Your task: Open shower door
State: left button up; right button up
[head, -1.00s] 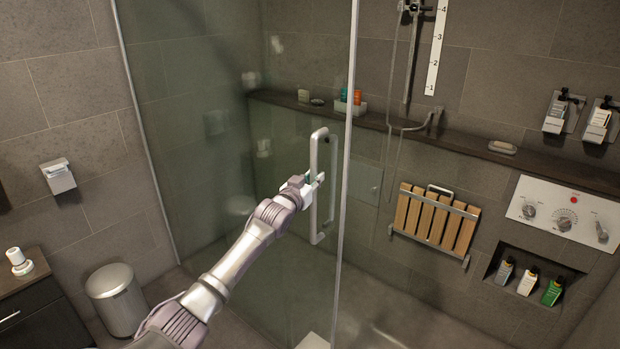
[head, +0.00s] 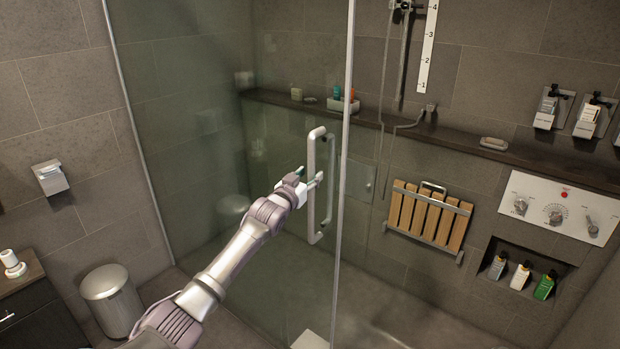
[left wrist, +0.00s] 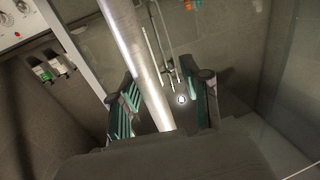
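The shower door (head: 215,130) is a clear glass panel, left of centre in the head view, with a metal edge strip on its right side. Its vertical silver handle (head: 312,205) is near that edge; the bar also shows in the left wrist view (left wrist: 135,60). My left gripper (head: 317,181) is at the middle of the handle. In the left wrist view, the open fingers of my left gripper (left wrist: 166,105) stand either side of the bar, with a visible gap on the right. I cannot tell whether the left finger touches it. My right gripper is not in view.
A folding wooden seat (head: 430,213), a control panel (head: 557,208) and a dark ledge (head: 460,137) are on the shower walls. A bin (head: 112,300) and a dark cabinet (head: 30,310) stand at the lower left. Floor shows between the bin and glass.

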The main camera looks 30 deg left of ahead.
pick_arm(q)
jog(key=s+d, duration=0.1)
jog(key=s, duration=1.1)
jog(key=shift+d, duration=0.25)
